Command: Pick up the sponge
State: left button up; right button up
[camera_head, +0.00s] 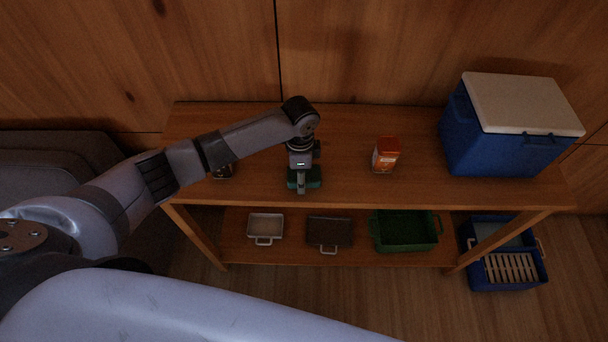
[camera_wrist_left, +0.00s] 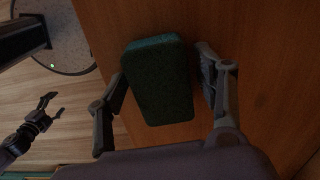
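The dark green sponge (camera_head: 314,178) is on the wooden table top (camera_head: 345,180), partly hidden under my left gripper (camera_head: 301,184) in the head view. In the left wrist view the sponge (camera_wrist_left: 160,80) lies between the two spread fingers of my left gripper (camera_wrist_left: 162,98). The left finger is close beside the sponge's edge; a narrow gap shows at the right finger. I cannot tell whether the left finger touches it. My right gripper (camera_wrist_left: 48,110) shows in the left wrist view, away from the table over the floor, fingers apart and empty.
An orange carton (camera_head: 386,155) and a blue cooler with a white lid (camera_head: 507,125) stand right of the sponge. A small object (camera_head: 223,172) is partly behind my left arm. The lower shelf holds trays and a green crate (camera_head: 405,231). A blue crate (camera_head: 505,270) stands at right.

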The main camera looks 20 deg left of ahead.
pick_arm(q)
jog(key=c, duration=0.5)
jog(key=shift+r, duration=0.1)
jog(key=shift+c, duration=0.2)
notch_tip(320, 180, up, 20)
jog(key=b, duration=0.3)
jog(key=shift+o, duration=0.7)
jog(key=c, duration=0.5)
